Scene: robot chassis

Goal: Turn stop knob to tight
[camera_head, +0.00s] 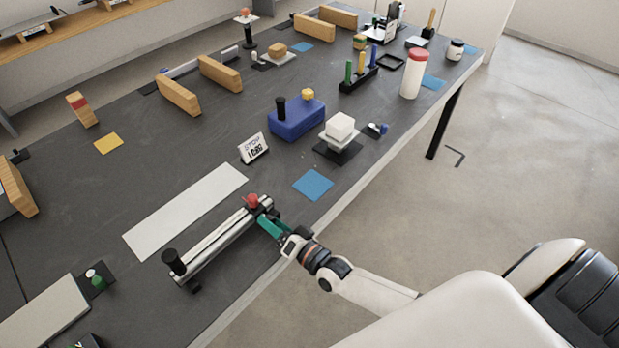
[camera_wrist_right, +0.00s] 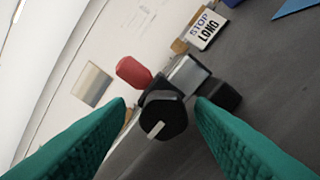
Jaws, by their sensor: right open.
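The stop knob (camera_wrist_right: 163,113) is black with a pale pointer mark, near the middle of the right wrist view. It sits at the end of a silver rail fixture (camera_head: 222,238) on the table's near side. A red part (camera_wrist_right: 133,72) stands beside it and also shows in the head view (camera_head: 251,201). My right gripper (camera_wrist_right: 160,107) has green fingers, open, one on each side of the knob, with visible gaps. In the head view my right gripper (camera_head: 270,227) is at the fixture's right end, and I cannot make out the black knob there. My left gripper is not in view.
A STOP sign (camera_head: 253,148) stands behind the fixture. A white strip (camera_head: 186,210) lies beside the rail, and a black post (camera_head: 174,261) rises at its left end. A blue mat (camera_head: 313,185) and a blue box (camera_head: 297,120) lie farther back. The table edge is close to my arm.

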